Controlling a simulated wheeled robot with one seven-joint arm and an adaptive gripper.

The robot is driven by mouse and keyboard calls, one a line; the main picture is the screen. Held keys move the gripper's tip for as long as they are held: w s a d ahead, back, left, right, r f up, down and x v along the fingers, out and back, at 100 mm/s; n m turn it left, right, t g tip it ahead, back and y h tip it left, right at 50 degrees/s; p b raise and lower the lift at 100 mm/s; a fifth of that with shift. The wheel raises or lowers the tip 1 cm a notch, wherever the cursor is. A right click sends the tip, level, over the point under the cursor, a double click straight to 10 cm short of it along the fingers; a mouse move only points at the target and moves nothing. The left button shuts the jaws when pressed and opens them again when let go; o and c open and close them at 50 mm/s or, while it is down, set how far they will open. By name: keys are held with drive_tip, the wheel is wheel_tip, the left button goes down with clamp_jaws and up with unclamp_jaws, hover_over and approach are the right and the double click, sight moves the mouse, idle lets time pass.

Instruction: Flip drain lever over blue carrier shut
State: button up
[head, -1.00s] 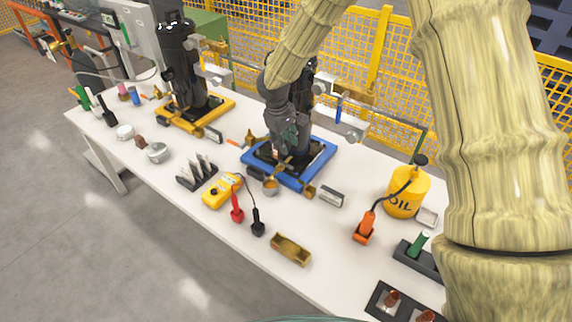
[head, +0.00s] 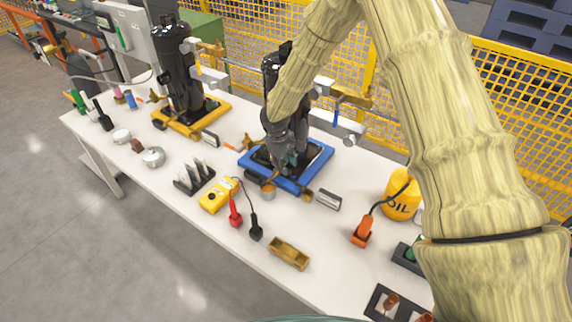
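The blue carrier (head: 318,160) lies on the white table near its middle, with a black compressor (head: 272,72) standing on it. My dark gripper (head: 284,162) points down over the front part of the carrier, in front of the compressor. Brass and orange fittings sit at the carrier's front edge, above a small copper-coloured cup (head: 268,192). A thin orange lever (head: 276,176) shows just below my fingertips. I cannot tell whether the fingers touch it. The gripper and forearm hide part of the compressor, and the finger opening is too small to make out.
A yellow carrier (head: 222,107) with another black compressor (head: 178,75) stands at the back left. A yellow meter (head: 218,195), a brass tray (head: 289,253), an orange-handled tool (head: 362,232) and a yellow oil can (head: 401,192) surround the blue carrier. My arm covers the right side.

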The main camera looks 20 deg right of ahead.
drive_tip(key=shift+w+d+f, duration=0.1)
drive_tip(key=shift+d+f, duration=0.05)
drive_tip(key=shift+f, duration=0.95)
clamp_jaws()
